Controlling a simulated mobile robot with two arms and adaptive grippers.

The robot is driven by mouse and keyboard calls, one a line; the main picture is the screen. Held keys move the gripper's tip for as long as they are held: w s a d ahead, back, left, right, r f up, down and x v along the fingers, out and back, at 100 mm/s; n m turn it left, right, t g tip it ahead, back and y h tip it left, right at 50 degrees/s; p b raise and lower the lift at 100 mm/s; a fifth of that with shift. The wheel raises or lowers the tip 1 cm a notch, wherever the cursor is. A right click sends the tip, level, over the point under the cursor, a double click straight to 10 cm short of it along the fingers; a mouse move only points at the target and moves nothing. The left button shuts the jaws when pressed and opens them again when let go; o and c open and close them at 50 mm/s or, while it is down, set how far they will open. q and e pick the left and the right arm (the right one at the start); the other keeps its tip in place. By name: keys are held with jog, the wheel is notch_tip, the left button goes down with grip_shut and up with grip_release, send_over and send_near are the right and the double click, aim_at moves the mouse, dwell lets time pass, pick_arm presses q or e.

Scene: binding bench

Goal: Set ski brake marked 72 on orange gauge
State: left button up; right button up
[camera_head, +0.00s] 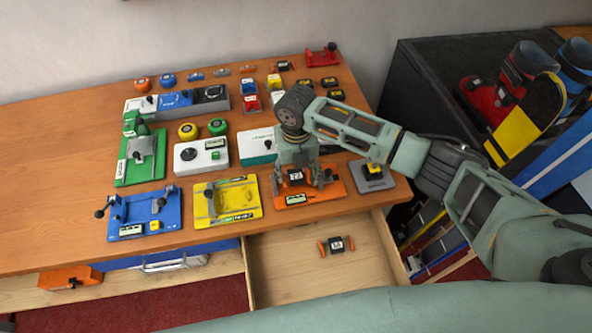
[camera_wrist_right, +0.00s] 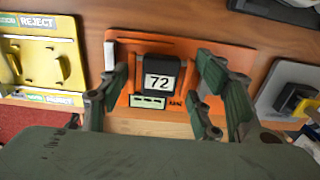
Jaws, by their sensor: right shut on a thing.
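The ski brake marked 72 (camera_head: 295,176) is a black block with a white number label. I cannot tell whether the brake touches the plate. My left gripper is in neither view.
A yellow gauge (camera_head: 240,188) and a blue gauge (camera_head: 145,222) stand to the left; a grey block stand (camera_head: 374,182) is to the right. Several small parts line the bench's back.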

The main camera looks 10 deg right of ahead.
jog(key=shift+f+b, duration=0.3)
jog(key=shift+f, duration=0.35)
dwell(0.4)
jog(key=o, duration=1.3)
jog(key=shift+c, duration=0.2)
